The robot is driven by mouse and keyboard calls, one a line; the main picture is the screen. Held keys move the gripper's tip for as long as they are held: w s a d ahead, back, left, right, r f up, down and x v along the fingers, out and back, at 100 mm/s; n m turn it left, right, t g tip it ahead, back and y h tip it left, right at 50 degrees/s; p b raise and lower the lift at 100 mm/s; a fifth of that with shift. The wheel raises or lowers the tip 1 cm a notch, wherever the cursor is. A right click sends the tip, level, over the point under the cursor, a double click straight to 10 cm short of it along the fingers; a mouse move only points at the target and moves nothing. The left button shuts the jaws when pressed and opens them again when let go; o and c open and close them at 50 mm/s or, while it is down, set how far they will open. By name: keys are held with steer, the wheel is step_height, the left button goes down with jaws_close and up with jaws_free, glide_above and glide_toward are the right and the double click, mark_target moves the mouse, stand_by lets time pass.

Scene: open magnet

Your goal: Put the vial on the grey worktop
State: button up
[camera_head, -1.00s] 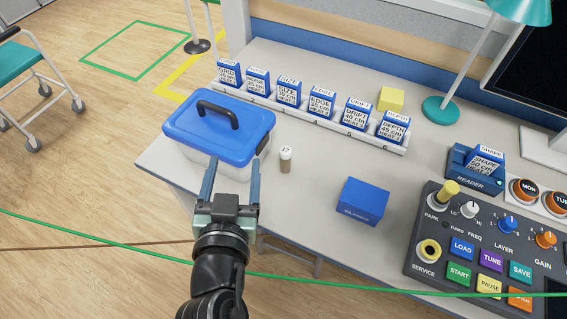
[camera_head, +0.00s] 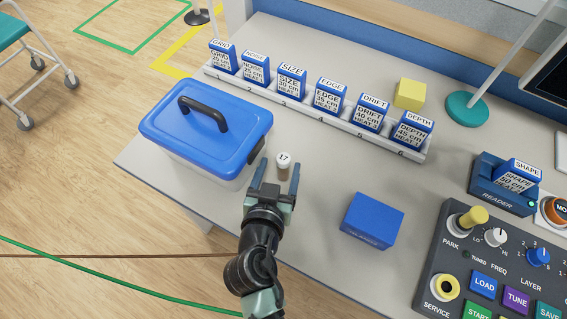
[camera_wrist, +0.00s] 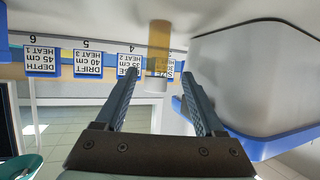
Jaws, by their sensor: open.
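The vial (camera_head: 283,170) is small, with brown contents and a white cap marked 17. It stands upright on the grey worktop (camera_head: 315,215), just right of the blue-lidded box. My gripper (camera_head: 279,173) is open, with its fingers on either side of the vial in the picture; its lower part is partly hidden. In the wrist view, which looks upside down, the vial (camera_wrist: 158,45) appears between and just beyond the open fingertips (camera_wrist: 159,76). No finger clearly touches it.
The white box with a blue lid (camera_head: 205,125) stands close left of my gripper. A blue carton (camera_head: 372,220) is to the right. A rack (camera_head: 310,110) of blue label blocks runs behind. A control panel (camera_head: 490,260) fills the lower right. Bare worktop lies between vial and carton.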

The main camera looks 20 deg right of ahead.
mark_target(286, 154)
steer(key=shift+d+p+x, duration=0.25)
steer(key=shift+p+x, duration=0.05)
steer(key=shift+x, duration=2.55)
steer(key=shift+s+r, duration=0.15)
jaws_close()
